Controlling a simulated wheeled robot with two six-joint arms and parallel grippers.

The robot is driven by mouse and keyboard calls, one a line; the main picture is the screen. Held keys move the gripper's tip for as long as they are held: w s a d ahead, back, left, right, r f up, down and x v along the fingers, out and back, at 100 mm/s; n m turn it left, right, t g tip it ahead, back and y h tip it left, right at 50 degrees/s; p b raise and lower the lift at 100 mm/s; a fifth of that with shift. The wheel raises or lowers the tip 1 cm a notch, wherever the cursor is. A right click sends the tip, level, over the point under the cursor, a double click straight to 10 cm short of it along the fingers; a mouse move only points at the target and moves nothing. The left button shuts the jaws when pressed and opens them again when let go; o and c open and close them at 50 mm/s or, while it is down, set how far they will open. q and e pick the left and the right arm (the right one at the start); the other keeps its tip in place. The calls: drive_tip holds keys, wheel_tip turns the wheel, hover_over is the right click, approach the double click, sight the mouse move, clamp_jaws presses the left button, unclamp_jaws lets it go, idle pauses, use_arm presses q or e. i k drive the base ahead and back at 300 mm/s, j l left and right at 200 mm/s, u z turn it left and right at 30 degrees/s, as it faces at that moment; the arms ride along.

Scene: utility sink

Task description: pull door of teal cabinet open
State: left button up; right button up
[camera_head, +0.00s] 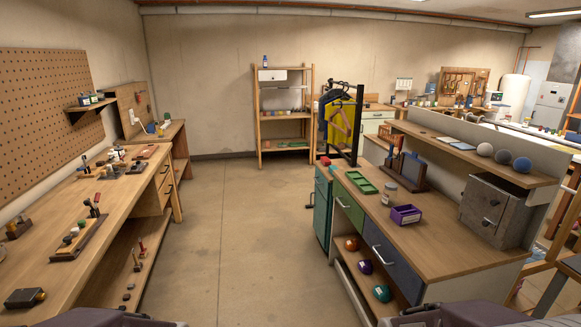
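The teal cabinet (322,210) stands at the far left end of the right-hand workbench, below the top. Its narrow teal front faces left toward the aisle, with a small handle (311,200) on it. The door looks shut, though it is seen at a steep angle. Only parts of my two arms show, low at the bottom edge left and right. Neither gripper's fingers are in view, and nothing of mine is near the cabinet.
The right workbench (440,240) carries a green tray (361,182), a purple box (405,214) and a grey stone-like cabinet (493,210). A long wooden bench (60,215) runs along the left. The floor (220,230) between is clear. A wooden shelf (285,115) stands at the back wall.

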sight(321, 206)
drive_tip(key=i, duration=3.65)
drive_tip(key=i+u, duration=0.1)
drive_tip(key=i, duration=0.55)
drive_tip(key=i+l+u, duration=0.1)
drive_tip(key=i, duration=0.55)
